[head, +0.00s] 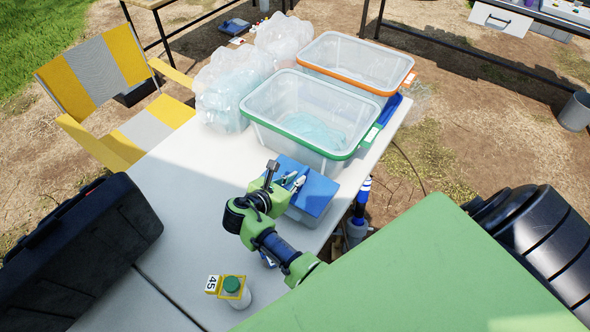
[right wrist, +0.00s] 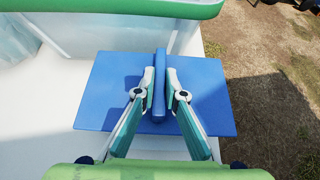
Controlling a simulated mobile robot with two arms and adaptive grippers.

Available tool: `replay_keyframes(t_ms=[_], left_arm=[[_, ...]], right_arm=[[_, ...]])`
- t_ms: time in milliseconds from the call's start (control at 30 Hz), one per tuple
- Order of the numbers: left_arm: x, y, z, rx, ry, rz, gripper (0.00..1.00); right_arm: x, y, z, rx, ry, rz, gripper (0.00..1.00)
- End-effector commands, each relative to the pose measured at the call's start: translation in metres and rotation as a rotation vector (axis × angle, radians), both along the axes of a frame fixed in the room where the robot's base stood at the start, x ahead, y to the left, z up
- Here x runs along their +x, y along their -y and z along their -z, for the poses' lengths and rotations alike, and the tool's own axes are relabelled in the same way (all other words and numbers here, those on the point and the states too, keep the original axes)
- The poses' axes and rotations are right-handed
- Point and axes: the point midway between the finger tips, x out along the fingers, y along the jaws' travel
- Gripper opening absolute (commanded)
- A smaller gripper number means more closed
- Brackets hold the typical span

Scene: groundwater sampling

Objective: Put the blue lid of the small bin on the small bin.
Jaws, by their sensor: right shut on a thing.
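The blue lid (head: 319,192) is a flat rectangle with a raised grip ridge, seen from above in the right wrist view (right wrist: 208,82). My right gripper (head: 293,182) is shut on that ridge, one finger on each side. The small bin (head: 304,216), pale and translucent, stands on the white table directly under the lid. The lid covers its top, roughly level. I cannot tell whether the lid is fully seated or slightly above the rim. In the right wrist view the lid hides most of the bin. My left gripper is not in view.
A green-rimmed clear bin (head: 294,128) stands just behind the small bin, with an orange-rimmed bin (head: 352,62) beyond. Clear plastic bags (head: 232,82) lie left of them. A jar with a green cap (head: 232,285) stands at the front. A black case (head: 80,250) is at left.

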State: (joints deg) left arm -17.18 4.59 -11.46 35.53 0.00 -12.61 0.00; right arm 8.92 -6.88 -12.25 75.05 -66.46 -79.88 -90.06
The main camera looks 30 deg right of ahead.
Motion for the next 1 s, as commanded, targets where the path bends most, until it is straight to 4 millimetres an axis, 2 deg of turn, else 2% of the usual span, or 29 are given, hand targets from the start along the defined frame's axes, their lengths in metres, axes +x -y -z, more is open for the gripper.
replay_keyframes(t_ms=[433,1000], left_arm=[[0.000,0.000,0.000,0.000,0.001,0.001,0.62],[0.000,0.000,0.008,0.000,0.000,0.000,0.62]], right_arm=[[0.000,0.000,0.001,-0.001,0.000,0.000,0.00],[0.000,0.000,0.015,-0.001,0.001,-0.001,0.00]])
